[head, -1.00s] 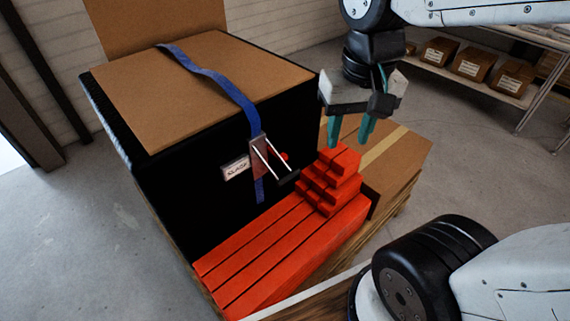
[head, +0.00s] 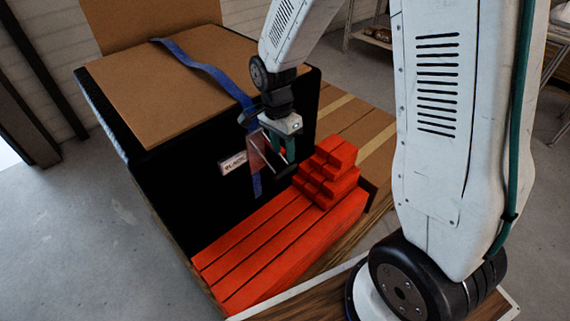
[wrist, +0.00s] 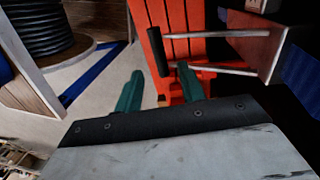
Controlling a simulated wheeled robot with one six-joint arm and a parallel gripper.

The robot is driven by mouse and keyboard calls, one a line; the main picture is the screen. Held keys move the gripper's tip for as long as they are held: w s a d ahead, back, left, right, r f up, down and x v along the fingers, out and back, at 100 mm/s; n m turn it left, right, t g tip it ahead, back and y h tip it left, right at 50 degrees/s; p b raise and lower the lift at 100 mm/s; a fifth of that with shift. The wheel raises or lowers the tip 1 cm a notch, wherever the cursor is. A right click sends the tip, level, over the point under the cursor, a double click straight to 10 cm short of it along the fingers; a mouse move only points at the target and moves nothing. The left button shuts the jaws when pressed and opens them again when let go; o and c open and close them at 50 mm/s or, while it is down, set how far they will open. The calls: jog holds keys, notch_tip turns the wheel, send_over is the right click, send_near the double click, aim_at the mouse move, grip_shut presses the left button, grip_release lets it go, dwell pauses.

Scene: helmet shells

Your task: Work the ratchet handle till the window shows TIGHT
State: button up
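The ratchet (head: 257,152) is a reddish body on the blue strap, on the front of the black crate. Its handle is two metal rods ending in a black grip bar (head: 285,171). In the wrist view the black grip (wrist: 157,52) lies just past my fingertips, and the rods run right to the ratchet body (wrist: 262,50). The white window plate (head: 234,163) left of the ratchet appears to read SLACK. My gripper (head: 283,147) is at the ratchet, partly hiding it. In the wrist view my gripper (wrist: 157,74) has its teal fingers apart, with nothing clearly held.
Orange beams (head: 265,255) lie in front of the crate, with stacked orange blocks (head: 328,172) just right of the handle. A cardboard box (head: 358,125) is behind the blocks. A cable reel (wrist: 45,25) shows at the wrist view's upper left.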

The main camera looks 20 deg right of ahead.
aim_at(286, 168)
jog(key=f, duration=0.3)
jog(key=s+f, duration=0.1)
jog(key=f, duration=0.1)
jog(key=shift+d+f, duration=0.1)
jog(key=shift+f, duration=0.25)
jog(key=shift+w, duration=0.1)
grip_shut()
